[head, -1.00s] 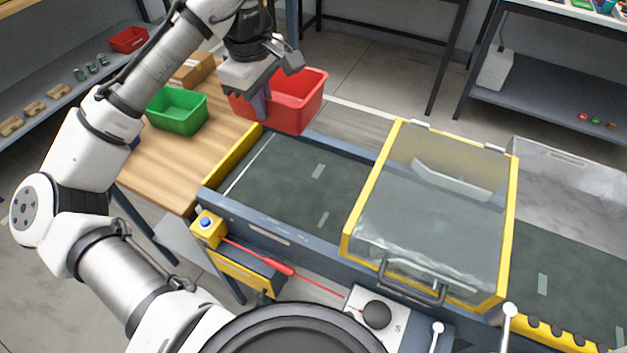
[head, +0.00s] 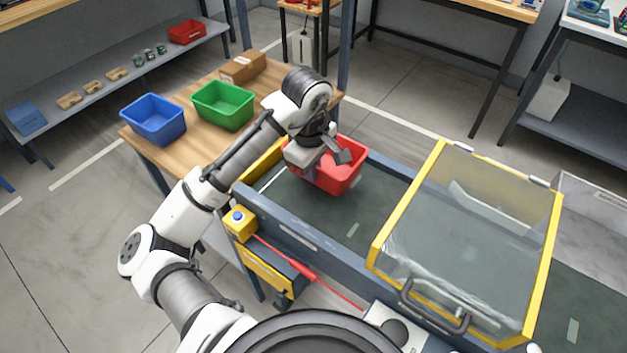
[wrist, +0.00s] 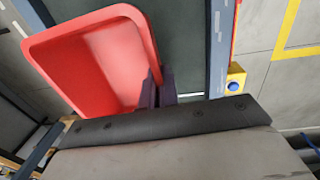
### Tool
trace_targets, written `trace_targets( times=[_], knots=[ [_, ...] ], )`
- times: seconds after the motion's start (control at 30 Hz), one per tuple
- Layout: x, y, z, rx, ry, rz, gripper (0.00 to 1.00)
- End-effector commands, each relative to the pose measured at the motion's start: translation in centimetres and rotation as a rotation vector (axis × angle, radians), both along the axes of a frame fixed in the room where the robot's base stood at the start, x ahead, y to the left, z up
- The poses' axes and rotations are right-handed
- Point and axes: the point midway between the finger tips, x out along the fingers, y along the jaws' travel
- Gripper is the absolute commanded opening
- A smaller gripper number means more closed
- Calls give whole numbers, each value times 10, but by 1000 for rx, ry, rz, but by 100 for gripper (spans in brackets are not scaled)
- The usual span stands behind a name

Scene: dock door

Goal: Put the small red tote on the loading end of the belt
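The small red tote (head: 342,172) is at the left, loading end of the dark green belt (head: 375,222), beside the yellow end plate. My gripper (head: 312,172) is at the tote's near left wall. In the wrist view the tote (wrist: 95,60) fills the upper left, and the dark fingers (wrist: 152,92) are at its wall, one seeming inside and one outside. The gripper looks shut on that wall. The tote looks upright and empty. Its underside is hidden, so I cannot tell whether it touches the belt.
A wooden table (head: 190,140) left of the belt holds a green tote (head: 223,107), a blue tote (head: 154,120) and a cardboard box (head: 243,67). A yellow-framed clear cover (head: 470,240) stands over the belt to the right. A yellow button box (head: 240,222) is on the near rail.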

Motion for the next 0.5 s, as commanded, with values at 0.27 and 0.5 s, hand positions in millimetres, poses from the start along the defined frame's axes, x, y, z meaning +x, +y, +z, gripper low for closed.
trace_targets(
  times=[0.27, 0.5],
  knots=[
    [0, 0, -37, -1, 1, 1, 0],
    [0, 0, -42, -1, -1, 0, 0]
  ],
)
